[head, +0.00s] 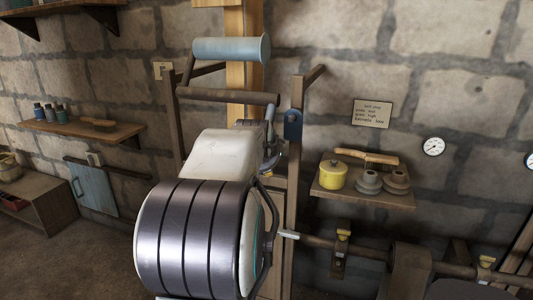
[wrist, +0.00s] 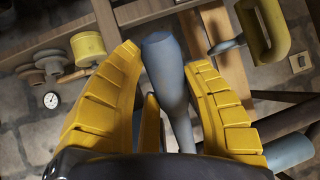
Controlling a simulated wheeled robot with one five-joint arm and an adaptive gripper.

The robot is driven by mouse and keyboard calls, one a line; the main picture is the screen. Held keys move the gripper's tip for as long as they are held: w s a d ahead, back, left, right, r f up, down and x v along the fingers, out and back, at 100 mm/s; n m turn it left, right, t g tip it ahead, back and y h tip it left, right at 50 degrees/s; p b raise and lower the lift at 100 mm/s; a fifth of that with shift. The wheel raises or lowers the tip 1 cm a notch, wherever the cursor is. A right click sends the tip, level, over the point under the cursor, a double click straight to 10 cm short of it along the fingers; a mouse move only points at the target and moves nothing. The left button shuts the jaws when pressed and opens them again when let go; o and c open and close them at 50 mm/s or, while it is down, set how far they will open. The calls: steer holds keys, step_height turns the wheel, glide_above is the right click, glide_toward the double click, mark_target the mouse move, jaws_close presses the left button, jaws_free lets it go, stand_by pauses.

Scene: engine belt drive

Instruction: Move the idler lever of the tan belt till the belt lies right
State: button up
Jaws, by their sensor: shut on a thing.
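In the wrist view, the two yellow fingers of my gripper (wrist: 166,58) are shut on a blue-grey lever handle (wrist: 172,88) with a wide rounded end. The handle lies lengthwise between the fingers, its end showing near the fingertips. In the head view my own arm hides most of the gripper and the lever. A tan upright strip (head: 243,78) runs behind a blue-grey roller (head: 230,49); I cannot tell whether it is the belt or a wooden post. How the tan belt lies cannot be made out.
A dark frame (head: 295,175) with bars stands around the rollers. To its right, a wall shelf (head: 350,197) holds a yellow pot (head: 333,176) and grey stepped pulleys. A horizontal shaft (head: 363,250) runs low at right. Open floor (head: 55,260) shows at lower left.

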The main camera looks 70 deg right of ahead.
steer(key=shift+r, duration=0.15)
steer(key=o, duration=1.3)
steer(key=shift+a, duration=0.1)
steer(key=v, duration=1.2)
steer(key=shift+a, duration=0.1)
